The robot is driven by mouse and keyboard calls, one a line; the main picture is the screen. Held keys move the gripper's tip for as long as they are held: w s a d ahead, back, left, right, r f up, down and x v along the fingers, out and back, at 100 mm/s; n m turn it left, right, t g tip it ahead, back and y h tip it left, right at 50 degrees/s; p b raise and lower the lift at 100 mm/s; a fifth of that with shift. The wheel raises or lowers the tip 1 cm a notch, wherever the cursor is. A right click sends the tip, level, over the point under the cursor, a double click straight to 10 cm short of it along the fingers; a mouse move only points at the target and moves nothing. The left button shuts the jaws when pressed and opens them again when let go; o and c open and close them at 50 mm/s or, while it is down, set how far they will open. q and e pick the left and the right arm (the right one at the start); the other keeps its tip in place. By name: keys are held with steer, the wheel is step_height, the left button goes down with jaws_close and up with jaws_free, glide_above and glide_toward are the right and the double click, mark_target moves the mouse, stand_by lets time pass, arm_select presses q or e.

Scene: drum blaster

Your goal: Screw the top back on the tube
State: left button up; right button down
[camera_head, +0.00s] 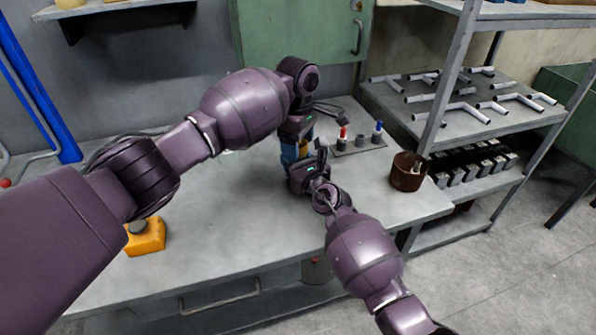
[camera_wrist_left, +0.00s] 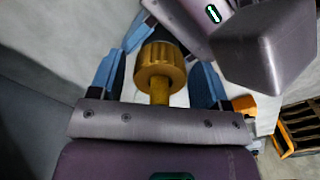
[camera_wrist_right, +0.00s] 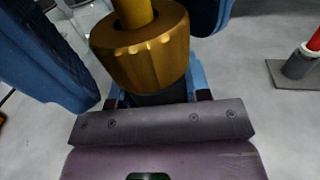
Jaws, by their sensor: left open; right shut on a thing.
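The brass top, a ribbed cap with a thin rod, shows in the left wrist view (camera_wrist_left: 160,66) and large in the right wrist view (camera_wrist_right: 143,50). My left gripper (camera_head: 297,150) is open, its blue fingers on either side of the brass piece, with the rod pointing towards its palm. My right gripper (camera_wrist_right: 155,90) is shut on a dark piece (camera_wrist_right: 160,97) directly beneath the cap, likely the tube, mostly hidden by the cap. Cap and dark piece look in line; whether the threads engage cannot be seen. In the head view the grippers largely hide both.
A small stand (camera_head: 360,146) with red-tipped and blue-tipped pieces is just right of the grippers. A rusty can (camera_head: 407,172) stands near the table's right end. A yellow button box (camera_head: 146,237) sits at the left. The table's front middle is clear. Shelves (camera_head: 480,122) with pipes stand right.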

arm_select(q)
steer(key=c, duration=0.9)
steer(key=m, duration=0.6)
steer(key=shift+m, duration=0.3)
steer(key=m, duration=0.6)
steer(key=shift+m, duration=0.4)
steer(key=o, duration=1)
